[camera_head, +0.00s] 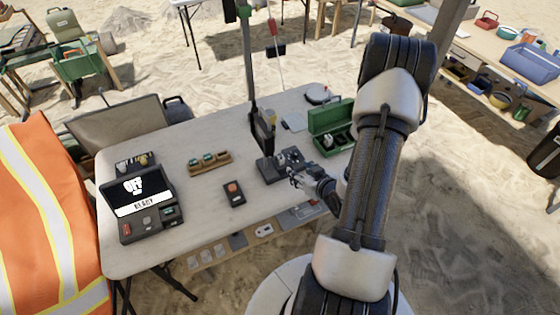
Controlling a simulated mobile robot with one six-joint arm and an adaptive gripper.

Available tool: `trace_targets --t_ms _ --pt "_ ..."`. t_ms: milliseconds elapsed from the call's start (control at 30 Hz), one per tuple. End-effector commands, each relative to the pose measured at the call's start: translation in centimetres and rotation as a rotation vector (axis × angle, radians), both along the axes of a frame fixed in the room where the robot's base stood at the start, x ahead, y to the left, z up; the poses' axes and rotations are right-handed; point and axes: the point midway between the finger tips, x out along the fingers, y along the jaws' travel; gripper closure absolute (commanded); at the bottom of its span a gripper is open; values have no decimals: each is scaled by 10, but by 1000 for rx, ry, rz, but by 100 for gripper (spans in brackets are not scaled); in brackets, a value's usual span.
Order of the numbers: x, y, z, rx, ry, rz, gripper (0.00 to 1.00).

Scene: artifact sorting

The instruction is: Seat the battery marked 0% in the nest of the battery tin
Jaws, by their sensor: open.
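A green tin (347,139) with its lid raised and dark compartments inside stands at the right of the table; I take it for the battery tin. No 0% marking is readable. Small coloured blocks that may be batteries sit in a wooden rack (221,166) left of the table's middle. My gripper (296,178) is open at the front right of a dark fixture (268,171), left of and in front of the green tin. Whether it touches the fixture cannot be told.
A post rises behind the fixture. A shelf with small items (208,256) hangs below the front edge. The front-left tabletop is mostly clear.

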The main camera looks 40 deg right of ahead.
Motion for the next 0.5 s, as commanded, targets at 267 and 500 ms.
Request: trace_targets --t_ms 267,500 --pt "51 -11 -38 -1 1 3 57" --pt "77 -18 -54 0 2 1 57"
